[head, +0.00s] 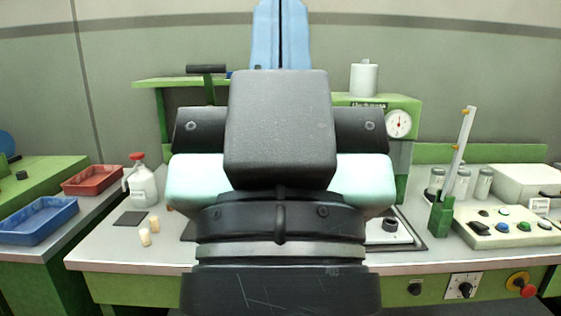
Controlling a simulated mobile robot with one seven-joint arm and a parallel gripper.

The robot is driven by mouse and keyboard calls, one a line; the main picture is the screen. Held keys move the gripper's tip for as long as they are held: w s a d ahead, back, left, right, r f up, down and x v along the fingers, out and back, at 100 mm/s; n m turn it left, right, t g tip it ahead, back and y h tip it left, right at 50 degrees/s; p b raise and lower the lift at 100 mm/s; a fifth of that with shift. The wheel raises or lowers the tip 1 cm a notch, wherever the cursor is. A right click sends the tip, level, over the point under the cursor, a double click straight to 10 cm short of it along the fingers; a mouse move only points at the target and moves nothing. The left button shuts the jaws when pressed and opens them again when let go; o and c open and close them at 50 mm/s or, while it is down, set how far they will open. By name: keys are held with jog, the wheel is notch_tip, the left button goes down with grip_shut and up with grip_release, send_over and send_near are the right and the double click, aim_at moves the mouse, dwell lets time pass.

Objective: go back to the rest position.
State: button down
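Two small pale stoppers stand close together at the left of the bench, a nearer one (145,237) and a farther one (155,224). A dark flat square pad (130,218) lies just left of them. My own black and mint arm fills the middle of the view and hides the centre of the bench. My gripper and its fingers do not show, so I cannot see whether it holds anything.
A blue tray (38,232) and a red tray (93,191) are at left, near a white bottle (141,190). A green machine with a dial (398,124) stands behind my arm. At right are a green stand (441,215), jars and a button box (512,240).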

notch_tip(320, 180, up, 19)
jog(key=p, duration=1.6)
jog(key=shift+p, duration=0.3)
